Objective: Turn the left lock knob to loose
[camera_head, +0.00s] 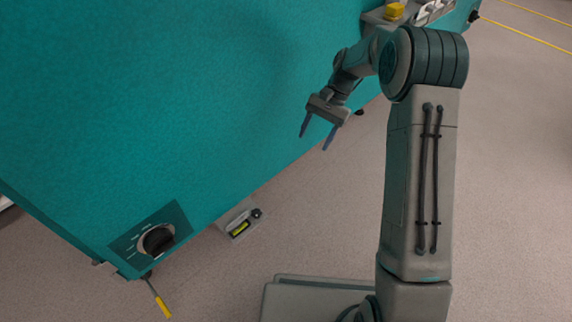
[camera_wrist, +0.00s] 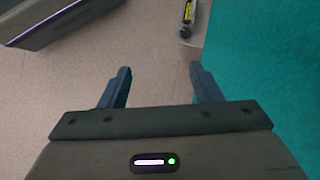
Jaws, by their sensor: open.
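A dark round knob (camera_head: 158,241) sits in a dark labelled panel (camera_head: 128,246) at the lower-left corner of the teal surface (camera_head: 150,110) in the head view. I cannot tell for sure that it is the left lock knob, and its labels are too small to read. My gripper (camera_head: 314,142) is open and empty, above and to the right of the knob and well apart from it. In the wrist view my gripper (camera_wrist: 159,68) has its two fingers spread with only floor between them. The knob does not show in the wrist view.
A grey bracket with a yellow-green strip (camera_head: 240,229) juts from the teal edge; it also shows in the wrist view (camera_wrist: 186,18). A yellow-tipped rod (camera_head: 160,300) sticks out below the panel. A yellow block (camera_head: 394,11) is at the top. Open floor (camera_head: 510,150) lies right.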

